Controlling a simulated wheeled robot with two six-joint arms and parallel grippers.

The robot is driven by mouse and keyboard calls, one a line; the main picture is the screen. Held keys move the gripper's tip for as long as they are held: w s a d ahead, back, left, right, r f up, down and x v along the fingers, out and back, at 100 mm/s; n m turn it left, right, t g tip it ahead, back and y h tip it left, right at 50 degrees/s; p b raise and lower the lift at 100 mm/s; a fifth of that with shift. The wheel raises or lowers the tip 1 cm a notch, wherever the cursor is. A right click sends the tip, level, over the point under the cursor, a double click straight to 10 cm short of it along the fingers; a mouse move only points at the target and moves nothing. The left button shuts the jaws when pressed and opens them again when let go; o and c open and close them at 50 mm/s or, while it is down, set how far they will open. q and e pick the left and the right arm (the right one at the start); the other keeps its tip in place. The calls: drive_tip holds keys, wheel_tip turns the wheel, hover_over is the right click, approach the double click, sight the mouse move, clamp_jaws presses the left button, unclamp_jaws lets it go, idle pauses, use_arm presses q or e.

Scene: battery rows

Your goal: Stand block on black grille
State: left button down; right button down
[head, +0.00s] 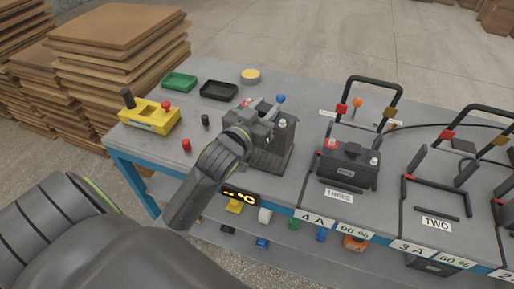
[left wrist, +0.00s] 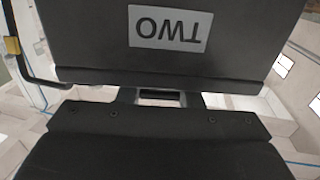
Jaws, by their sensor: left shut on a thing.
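My left gripper (head: 255,127) is shut on a dark grey battery block with a white TWO label. The block (head: 285,132) shows a blue knob and a pale terminal on top in the head view. In the left wrist view the block (left wrist: 90,45) fills the top, its TWO label upside down. The block looks upright. A dark base (head: 268,160), perhaps the black grille, shows just below it. My gripper hides much of this spot, so I cannot tell whether block and base touch. My right gripper is not in view.
A THREE block (head: 348,165) stands in a framed bay to the right. The TWO bay (head: 436,195) beside it is empty. A yellow box (head: 149,116), green tray (head: 179,82), black tray (head: 219,91) and yellow disc (head: 251,76) lie to the left and behind.

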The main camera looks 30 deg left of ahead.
use_arm(q)
drive_tip(key=a+r+n+y, duration=0.1)
drive_tip(key=r, duration=0.1)
drive_tip(key=w+a+r+n+y, duration=0.1)
drive_tip(key=y, duration=0.1)
drive_tip(key=shift+w+a+r, duration=0.1)
drive_tip(key=shift+a+r, duration=0.25)
drive_tip(key=shift+a, duration=0.05)
drive_tip(key=shift+a+f, duration=0.1)
drive_tip(key=shift+f, duration=0.15)
wheel_tip(320, 180, down, 5)
drive_tip(key=shift+r+b, duration=0.1)
drive_tip(key=shift+b, duration=0.3)
drive_tip(key=shift+f+b, duration=0.3)
drive_tip(key=shift+f, duration=1.95)
drive_tip(key=c, duration=1.4)
unclamp_jaws()
drive_tip(key=shift+f, duration=0.3)
drive_tip(key=shift+c, duration=0.2)
drive_tip(key=o, duration=0.4)
drive_tip(key=shift+r, duration=0.1)
